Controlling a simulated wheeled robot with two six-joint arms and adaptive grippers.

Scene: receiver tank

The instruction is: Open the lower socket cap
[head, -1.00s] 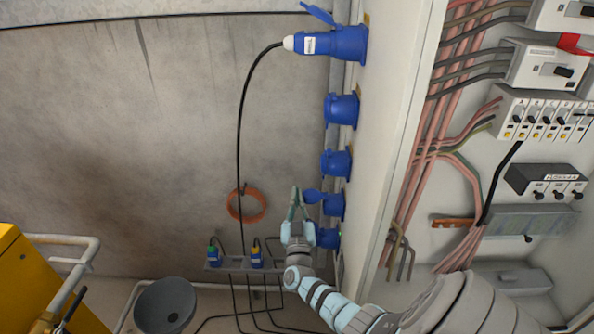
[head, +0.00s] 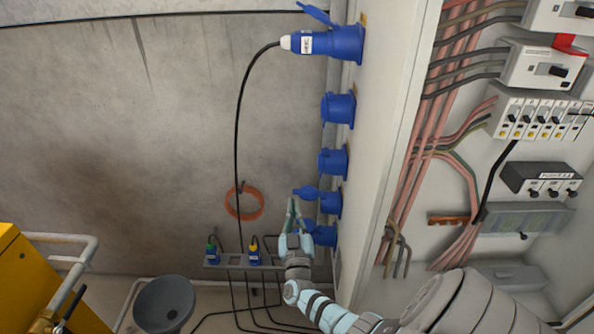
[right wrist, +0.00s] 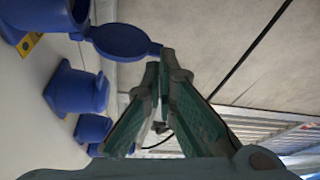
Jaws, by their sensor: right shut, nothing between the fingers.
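Blue sockets stand in a column on the side of the pale cabinet. The second-lowest socket (head: 331,203) has its cap (head: 306,193) swung out to the left. The lowest socket (head: 323,236) is partly hidden by my right gripper, and I cannot tell how its cap sits. My right gripper (head: 293,203) is shut and empty, just left of these two sockets. In the right wrist view, a round open blue cap (right wrist: 125,42) sticks out from its socket (right wrist: 35,18), and its outer end is close to my shut fingertips (right wrist: 164,70). I cannot tell if they touch. My left gripper is not in view.
A plug (head: 308,43) with a black cable sits in the top socket (head: 347,43); two more sockets lie below it. Orange hose (head: 243,216) hangs on the concrete wall. A shelf with two plugs (head: 254,252) stands left of my gripper. The open cabinet (head: 515,170) is right.

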